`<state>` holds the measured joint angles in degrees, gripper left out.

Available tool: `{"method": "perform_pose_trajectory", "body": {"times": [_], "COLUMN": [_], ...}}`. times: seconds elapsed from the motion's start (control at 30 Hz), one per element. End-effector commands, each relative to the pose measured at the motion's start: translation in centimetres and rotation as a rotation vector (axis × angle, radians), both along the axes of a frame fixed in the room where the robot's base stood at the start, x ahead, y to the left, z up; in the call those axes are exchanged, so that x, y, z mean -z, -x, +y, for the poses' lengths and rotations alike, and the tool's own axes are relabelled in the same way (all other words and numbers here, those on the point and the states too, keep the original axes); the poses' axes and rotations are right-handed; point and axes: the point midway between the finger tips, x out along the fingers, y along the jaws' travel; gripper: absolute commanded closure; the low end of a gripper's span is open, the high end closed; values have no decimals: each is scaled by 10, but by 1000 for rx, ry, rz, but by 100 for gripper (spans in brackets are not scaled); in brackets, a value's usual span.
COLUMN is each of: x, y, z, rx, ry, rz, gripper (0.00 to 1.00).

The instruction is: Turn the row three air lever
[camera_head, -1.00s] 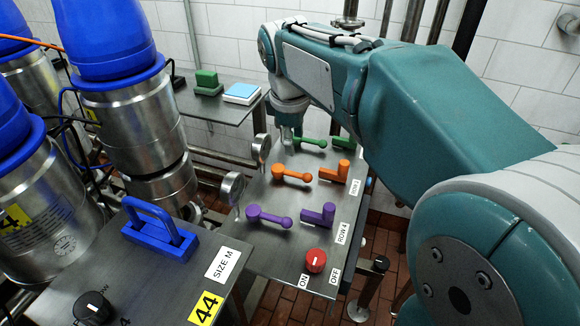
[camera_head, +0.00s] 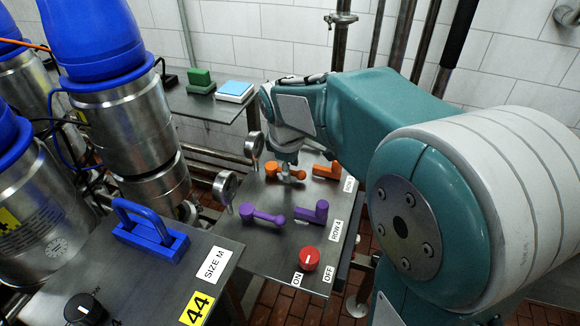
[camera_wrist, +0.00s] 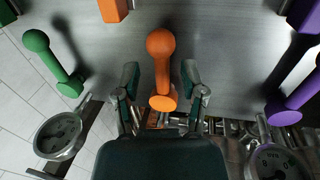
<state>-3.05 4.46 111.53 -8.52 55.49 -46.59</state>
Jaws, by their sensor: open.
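The orange ball-ended lever (camera_head: 271,171) sits on the grey panel (camera_head: 262,240), in the row behind the purple row. In the wrist view the same orange ball-ended lever (camera_wrist: 161,65) lies between the two fingers, with a small gap on each side. My gripper (camera_wrist: 161,78) is open and straddles the lever's shaft. In the head view my gripper (camera_head: 288,172) points down over this lever and hides part of it. A second orange handle (camera_head: 326,170) of block shape stands to its right, beside a row label (camera_head: 349,184).
A purple ball-ended lever (camera_head: 262,215) and a purple block handle (camera_head: 312,212) are in the nearer row. A red knob (camera_head: 309,258) is at the front. Gauges (camera_head: 226,186) line the left edge. A green lever (camera_wrist: 53,62) shows in the wrist view.

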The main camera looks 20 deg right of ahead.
Motion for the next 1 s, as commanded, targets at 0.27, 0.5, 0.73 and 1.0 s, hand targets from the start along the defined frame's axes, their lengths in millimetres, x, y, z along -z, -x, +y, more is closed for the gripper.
{"method": "perform_pose_trajectory", "body": {"times": [0.27,0.5,0.73,1.0], "x": [0,0,0,0], "y": [0,0,-3,-11], "z": [1,2,0,-5], "rx": [-1,-6,-72,-266], "ry": [1,-1,-2,-1], "rz": [1,0,-1,-2], "gripper": [100,100,100,100]}}
